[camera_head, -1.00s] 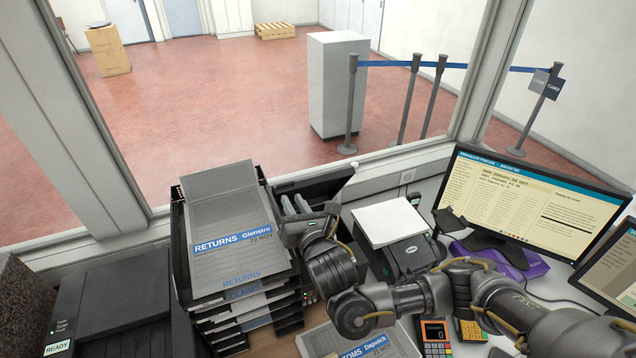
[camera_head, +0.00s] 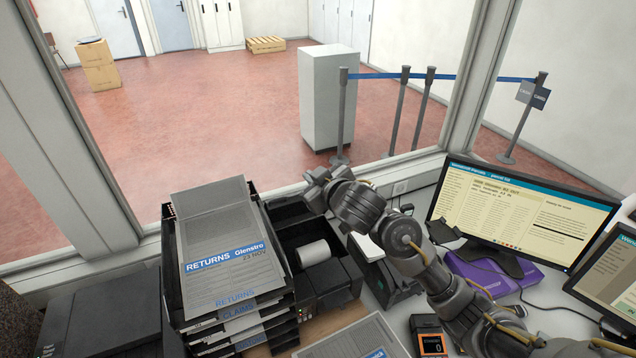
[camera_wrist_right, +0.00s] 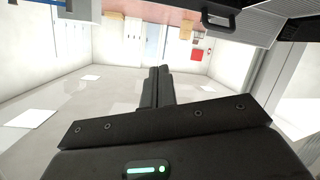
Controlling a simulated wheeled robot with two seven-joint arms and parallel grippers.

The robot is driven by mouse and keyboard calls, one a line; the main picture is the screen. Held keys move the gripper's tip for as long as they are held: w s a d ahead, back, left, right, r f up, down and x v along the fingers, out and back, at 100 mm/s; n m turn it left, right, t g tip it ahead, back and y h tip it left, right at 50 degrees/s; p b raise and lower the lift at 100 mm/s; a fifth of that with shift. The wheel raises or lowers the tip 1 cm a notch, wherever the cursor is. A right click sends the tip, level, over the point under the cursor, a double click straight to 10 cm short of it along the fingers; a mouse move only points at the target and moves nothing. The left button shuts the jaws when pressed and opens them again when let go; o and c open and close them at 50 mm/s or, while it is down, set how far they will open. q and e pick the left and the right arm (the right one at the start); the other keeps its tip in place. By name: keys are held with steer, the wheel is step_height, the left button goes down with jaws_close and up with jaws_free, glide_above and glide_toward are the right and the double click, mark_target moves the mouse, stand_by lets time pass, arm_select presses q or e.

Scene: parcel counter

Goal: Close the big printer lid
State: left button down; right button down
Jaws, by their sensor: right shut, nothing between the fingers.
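The big printer (camera_head: 333,283) is black and stands in the middle of the counter, right of the paper stack. Its inside is exposed, with a white roll (camera_head: 313,252) in it. A dark panel (camera_head: 290,213) at its back, near the window, looks like the raised lid; the paper stack and my arm partly cover it. My right gripper (camera_head: 316,178) is shut and empty, above and behind the printer at the window side. In the wrist view its closed fingers (camera_wrist_right: 157,85) point into the room; I cannot tell whether they touch the lid. My left gripper is not in view.
A tall tray stack with papers (camera_head: 225,240) stands close on the printer's left. A smaller printer (camera_head: 385,280) is on its right, partly behind my arm. A monitor (camera_head: 520,215) and a card terminal (camera_head: 430,340) lie further right. The window frame (camera_head: 400,172) borders the back.

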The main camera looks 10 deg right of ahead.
steer(key=d+m+h, duration=0.1)
steer(key=d+m, duration=0.4)
steer(key=shift+g, duration=0.3)
steer(key=x, duration=1)
steer(key=shift+s+a+f, duration=0.15)
steer(key=shift+a+f, duration=0.05)
steer(key=shift+s+d+f+p, duration=0.1)
steer(key=shift+s+f+p, duration=0.3)
steer(key=shift+f, duration=0.2)
steer(key=shift+s+f+p, duration=0.35)
steer(key=shift+f, duration=0.25)
steer(key=shift+s+d+f, duration=0.15)
steer(key=shift+s+f, duration=0.2)
steer(key=shift+s, duration=0.05)
steer(key=shift+f, duration=0.15)
steer(key=shift+w, duration=0.1)
